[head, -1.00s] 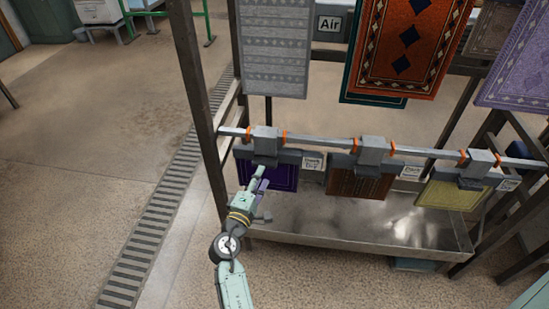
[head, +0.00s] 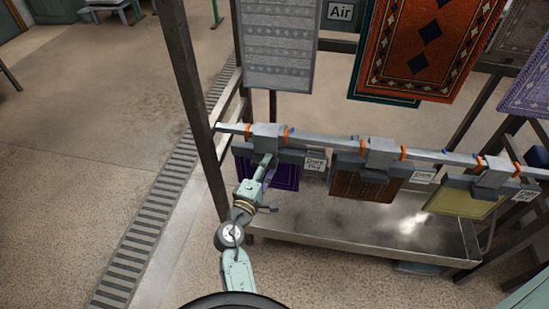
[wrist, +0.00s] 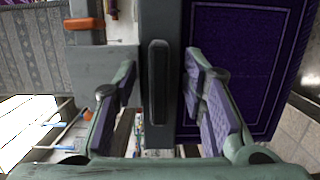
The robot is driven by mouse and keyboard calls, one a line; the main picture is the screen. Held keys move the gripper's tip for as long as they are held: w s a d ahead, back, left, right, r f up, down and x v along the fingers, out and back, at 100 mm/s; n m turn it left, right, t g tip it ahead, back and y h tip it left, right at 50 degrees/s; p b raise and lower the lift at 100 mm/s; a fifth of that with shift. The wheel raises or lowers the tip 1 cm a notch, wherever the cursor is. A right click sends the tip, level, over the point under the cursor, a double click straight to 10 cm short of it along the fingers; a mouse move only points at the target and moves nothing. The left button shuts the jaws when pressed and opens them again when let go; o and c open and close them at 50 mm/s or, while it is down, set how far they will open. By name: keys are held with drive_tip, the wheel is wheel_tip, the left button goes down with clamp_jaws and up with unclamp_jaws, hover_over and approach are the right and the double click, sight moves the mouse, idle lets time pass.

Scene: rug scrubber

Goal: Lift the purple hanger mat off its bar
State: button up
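The purple hanger mat (head: 282,175) hangs at the left end of the bar (head: 340,139), below a grey hanger clamp (head: 267,137). In the wrist view the purple mat (wrist: 247,60) fills the upper right, with the grey hanger body (wrist: 178,75) at its left edge. A dark upright handle (wrist: 158,95) shows in front of the body. My gripper (head: 266,164) is just in front of the hanger. In the wrist view my gripper (wrist: 160,70) is open, one finger on each side of the handle, with gaps on both sides. Contact with the mat's edge cannot be told.
A brown mat (head: 360,181) and a yellow mat (head: 462,198) hang on the bar to the right. A metal tray (head: 350,240) lies below them. A dark rack post (head: 190,100) stands just left. Larger rugs hang above.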

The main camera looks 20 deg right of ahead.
drive_tip(key=shift+s, duration=0.1)
clamp_jaws()
idle(0.3)
drive_tip(key=shift+r, duration=0.1)
idle(0.3)
